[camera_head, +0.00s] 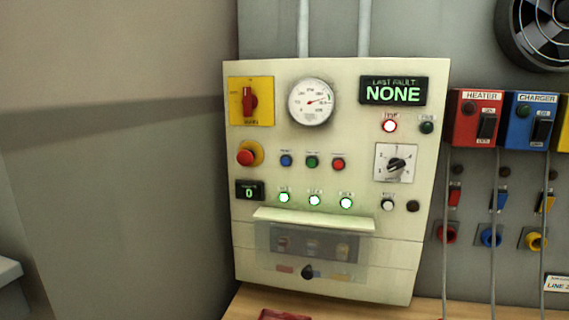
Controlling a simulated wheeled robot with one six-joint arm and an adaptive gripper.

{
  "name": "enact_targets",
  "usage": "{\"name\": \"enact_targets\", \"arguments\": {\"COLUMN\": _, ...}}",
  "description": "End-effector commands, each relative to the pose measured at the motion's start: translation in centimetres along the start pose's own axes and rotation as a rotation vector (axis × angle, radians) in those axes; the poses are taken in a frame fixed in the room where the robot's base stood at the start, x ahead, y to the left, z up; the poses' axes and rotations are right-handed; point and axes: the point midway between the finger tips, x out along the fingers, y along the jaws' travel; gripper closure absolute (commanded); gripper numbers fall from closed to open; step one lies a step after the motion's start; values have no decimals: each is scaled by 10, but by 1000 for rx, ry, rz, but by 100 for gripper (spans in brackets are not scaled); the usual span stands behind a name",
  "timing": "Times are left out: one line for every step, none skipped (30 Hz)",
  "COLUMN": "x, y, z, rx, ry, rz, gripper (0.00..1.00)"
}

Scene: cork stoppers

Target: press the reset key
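A cream control panel (350,235) stands against the wall in the head view. I cannot read which key is labelled reset. A row of blue (286,160), green (312,162) and red (338,164) buttons sits mid-panel. A whitish round button (388,204) and a dark round one (413,206) are at lower right. A red-ringed lamp (390,126) glows beside a dark green round part (427,128). The fault display (393,91) reads "NONE". My gripper is not in view.
The panel also carries a yellow-backed red rotary switch (250,101), a gauge (311,102), a red mushroom button (246,157), a selector dial (396,163) and a protruding ledge (314,218). Red (478,117) and blue (530,120) boxes hang right. A wooden surface (400,311) lies below.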

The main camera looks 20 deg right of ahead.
Motion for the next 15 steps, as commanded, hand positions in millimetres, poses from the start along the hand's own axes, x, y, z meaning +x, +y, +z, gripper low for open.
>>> {"name": "enact_targets", "arguments": {"x": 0, "y": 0, "z": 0, "rx": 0, "ry": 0, "rz": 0, "gripper": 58}}
{"name": "enact_targets", "arguments": {"x": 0, "y": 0, "z": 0, "rx": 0, "ry": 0, "rz": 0, "gripper": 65}}
{"name": "enact_targets", "arguments": {"x": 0, "y": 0, "z": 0, "rx": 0, "ry": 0, "rz": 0, "gripper": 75}}
{"name": "enact_targets", "arguments": {"x": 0, "y": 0, "z": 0, "rx": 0, "ry": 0, "rz": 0, "gripper": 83}}
{"name": "enact_targets", "arguments": {"x": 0, "y": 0, "z": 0, "rx": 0, "ry": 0, "rz": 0, "gripper": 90}}
{"name": "enact_targets", "arguments": {"x": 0, "y": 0, "z": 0, "rx": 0, "ry": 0, "rz": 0, "gripper": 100}}
{"name": "enact_targets", "arguments": {"x": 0, "y": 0, "z": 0, "rx": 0, "ry": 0, "rz": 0, "gripper": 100}}
{"name": "enact_targets", "arguments": {"x": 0, "y": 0, "z": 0, "rx": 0, "ry": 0, "rz": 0, "gripper": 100}}
{"name": "enact_targets", "arguments": {"x": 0, "y": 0, "z": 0, "rx": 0, "ry": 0, "rz": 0, "gripper": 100}}
{"name": "enact_targets", "arguments": {"x": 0, "y": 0, "z": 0, "rx": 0, "ry": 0, "rz": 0, "gripper": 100}}
{"name": "enact_targets", "arguments": {"x": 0, "y": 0, "z": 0, "rx": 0, "ry": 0, "rz": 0, "gripper": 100}}
{"name": "enact_targets", "arguments": {"x": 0, "y": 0, "z": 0, "rx": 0, "ry": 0, "rz": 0, "gripper": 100}}
{"name": "enact_targets", "arguments": {"x": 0, "y": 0, "z": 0, "rx": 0, "ry": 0, "rz": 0, "gripper": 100}}
{"name": "enact_targets", "arguments": {"x": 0, "y": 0, "z": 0, "rx": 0, "ry": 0, "rz": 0, "gripper": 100}}
{"name": "enact_targets", "arguments": {"x": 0, "y": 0, "z": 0, "rx": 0, "ry": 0, "rz": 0, "gripper": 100}}
